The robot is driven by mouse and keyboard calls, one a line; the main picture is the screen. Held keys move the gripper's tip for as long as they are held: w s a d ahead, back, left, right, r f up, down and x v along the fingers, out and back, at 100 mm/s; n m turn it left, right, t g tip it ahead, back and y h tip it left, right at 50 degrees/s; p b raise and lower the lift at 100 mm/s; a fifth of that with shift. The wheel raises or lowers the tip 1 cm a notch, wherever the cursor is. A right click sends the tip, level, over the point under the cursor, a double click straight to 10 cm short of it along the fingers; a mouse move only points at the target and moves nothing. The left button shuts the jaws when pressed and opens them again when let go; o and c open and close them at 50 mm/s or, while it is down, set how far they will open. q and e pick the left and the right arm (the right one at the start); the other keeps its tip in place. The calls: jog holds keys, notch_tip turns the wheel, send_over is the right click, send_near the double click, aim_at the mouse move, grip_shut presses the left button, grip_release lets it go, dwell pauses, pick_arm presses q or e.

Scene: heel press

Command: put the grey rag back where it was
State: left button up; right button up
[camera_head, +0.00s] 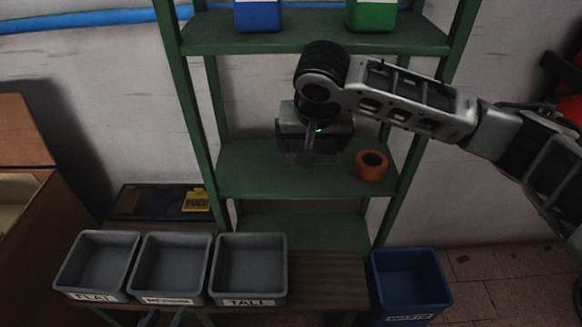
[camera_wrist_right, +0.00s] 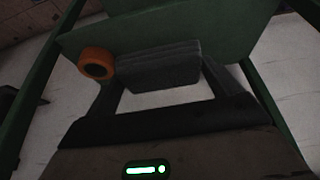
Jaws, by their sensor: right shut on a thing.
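The grey rag (camera_wrist_right: 158,68) is a folded dark grey block between the fingers of my right gripper (camera_wrist_right: 160,85) in the right wrist view. It is at the green middle shelf, beside an orange roll (camera_wrist_right: 97,63). I cannot tell whether the rag touches the board. In the head view my right gripper (camera_head: 312,150) is over the middle shelf (camera_head: 250,180) and largely hides the rag. My left gripper (camera_head: 165,317) shows only as two fingertips apart at the bottom edge, in front of the grey bins, with nothing seen between them.
The orange roll (camera_head: 371,165) stands right of my right gripper. Blue (camera_head: 257,15) and green (camera_head: 371,15) containers stand on the upper shelf. Grey bins labelled FLAT (camera_head: 97,296), an unreadable label (camera_head: 168,300) and TALL (camera_head: 249,301) line the bench. A blue waste bin (camera_head: 412,290) stands right.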

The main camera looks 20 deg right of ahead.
aim_at(291, 147)
jog(key=w+a+f, duration=0.1)
jog(key=f, duration=0.1)
jog(key=w+f, duration=0.2)
jog(key=w+a+f+b, duration=0.1)
jog(key=f, duration=0.1)
jog(key=shift+w+a, duration=0.25)
jog(key=shift+a, duration=0.1)
notch_tip(291, 147, down, 3)
jog(key=shift+f+b, duration=0.1)
jog(key=shift+b, duration=0.2)
jog(key=o, duration=0.6)
jog(key=p+v, duration=0.2)
jog(key=v, duration=1)
jog(key=s+a+f+n+t+y, duration=0.1)
jog(key=s+a+f+n+y, duration=0.1)
jog(key=s+a+f+y, duration=0.4)
jog(key=s+a+f+n+y, duration=0.2)
jog(key=a+f+n, duration=0.1)
jog(key=a+f, duration=0.3)
jog(key=s+d+f+t+h, duration=0.1)
jog(key=s+d+t, duration=0.1)
jog(key=s+d, duration=0.1)
jog(key=s+d+f+t, duration=0.2)
jog(key=s+d, duration=0.2)
jog(key=s+d+f+t+h, duration=0.1)
jog(key=s+d+t, duration=0.1)
jog(key=s+d, duration=0.2)
jog(key=shift+s+d+f+h, duration=0.15)
jog(key=shift+d+f+h, duration=0.05)
jog(key=shift+d+h, duration=0.1)
